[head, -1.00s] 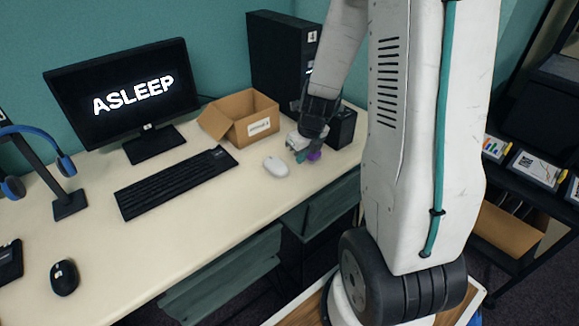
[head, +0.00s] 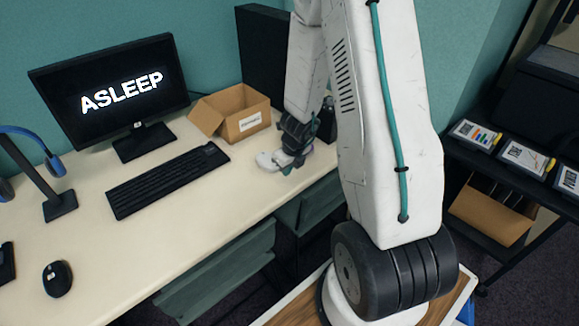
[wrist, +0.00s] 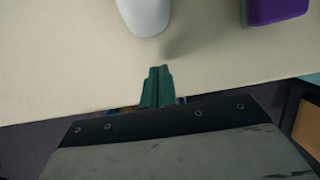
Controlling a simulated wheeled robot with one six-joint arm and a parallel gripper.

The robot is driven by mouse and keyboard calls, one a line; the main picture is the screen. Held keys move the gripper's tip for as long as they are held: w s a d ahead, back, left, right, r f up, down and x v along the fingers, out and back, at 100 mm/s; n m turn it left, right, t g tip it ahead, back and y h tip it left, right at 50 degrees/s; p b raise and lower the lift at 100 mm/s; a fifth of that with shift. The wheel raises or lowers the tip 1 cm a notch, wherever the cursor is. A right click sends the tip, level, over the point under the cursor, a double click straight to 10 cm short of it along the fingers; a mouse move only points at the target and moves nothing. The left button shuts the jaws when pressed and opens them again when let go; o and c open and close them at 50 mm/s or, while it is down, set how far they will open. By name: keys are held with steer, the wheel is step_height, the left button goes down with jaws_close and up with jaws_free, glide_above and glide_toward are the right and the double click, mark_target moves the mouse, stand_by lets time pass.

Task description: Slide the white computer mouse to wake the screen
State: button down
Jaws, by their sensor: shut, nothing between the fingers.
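The white computer mouse (head: 264,161) lies on the desk, right of the keyboard and in front of the cardboard box, partly covered by my gripper in the head view. In the wrist view the mouse (wrist: 145,14) is cut by the top edge, ahead and slightly left of my fingertips. My gripper (wrist: 157,72) is shut and empty, near the desk's front edge, with a gap to the mouse in that view. In the head view my gripper (head: 285,169) is beside the mouse on its right. The screen (head: 120,92) reads ASLEEP.
A purple object (wrist: 276,10) lies right of the mouse in the wrist view. A black keyboard (head: 167,178), an open cardboard box (head: 246,124) and a black mouse (head: 57,278) are on the desk (head: 150,245). Desk surface in front of the keyboard is clear.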

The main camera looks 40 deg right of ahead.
mark_target(268, 160)
steer(key=shift+w+a, duration=0.1)
steer(key=shift+w, duration=1.65)
